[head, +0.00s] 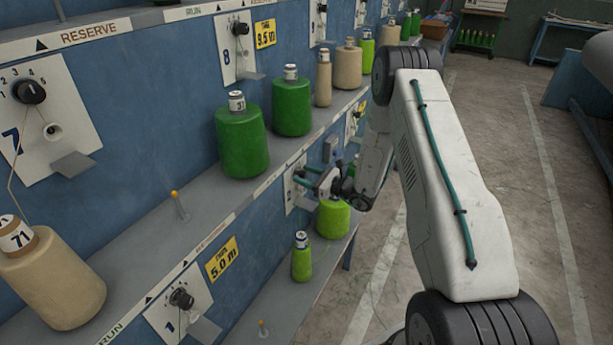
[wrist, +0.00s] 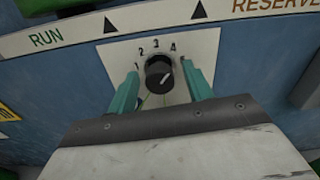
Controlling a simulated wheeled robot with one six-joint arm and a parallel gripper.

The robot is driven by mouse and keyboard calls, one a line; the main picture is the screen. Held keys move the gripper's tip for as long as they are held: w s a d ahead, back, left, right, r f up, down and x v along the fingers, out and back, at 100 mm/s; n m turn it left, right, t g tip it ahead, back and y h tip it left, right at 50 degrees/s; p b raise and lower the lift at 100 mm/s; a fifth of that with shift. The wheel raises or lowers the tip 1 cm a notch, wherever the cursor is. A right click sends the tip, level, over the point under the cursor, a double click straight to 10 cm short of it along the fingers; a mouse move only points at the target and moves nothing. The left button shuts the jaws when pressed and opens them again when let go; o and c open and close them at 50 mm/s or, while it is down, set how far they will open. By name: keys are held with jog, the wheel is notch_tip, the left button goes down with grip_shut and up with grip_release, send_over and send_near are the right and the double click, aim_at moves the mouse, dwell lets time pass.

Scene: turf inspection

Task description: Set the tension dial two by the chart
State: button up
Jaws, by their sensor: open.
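A black tension dial (wrist: 159,73) sits on a white plate (wrist: 203,45) marked 1, 2, 3 and 4 in the wrist view; any further mark is hidden. A white line on the knob slants towards its upper right; I cannot tell which number it indicates. My gripper (wrist: 160,78) is open, with one teal finger on each side of the dial; contact is unclear. In the head view my gripper (head: 316,180) is at a plate (head: 291,192) on the lower row, largely covering its dial. No chart is clearly identifiable.
Bright green spools (head: 333,219) stand on the lower shelf close under my gripper. Dark green spools (head: 243,143) and a tan spool (head: 58,278) stand on the upper shelf (head: 150,228). A yellow 5.0 m card (head: 222,260) is nearby. The floor (head: 500,170) at right is clear.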

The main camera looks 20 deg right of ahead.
jog(key=c, duration=1)
jog(key=shift+n, duration=0.4)
jog(key=n, duration=0.7)
jog(key=shift+n, duration=0.3)
jog(key=n, duration=0.3)
jog(key=shift+n, duration=2.1)
jog(key=shift+f, duration=0.1)
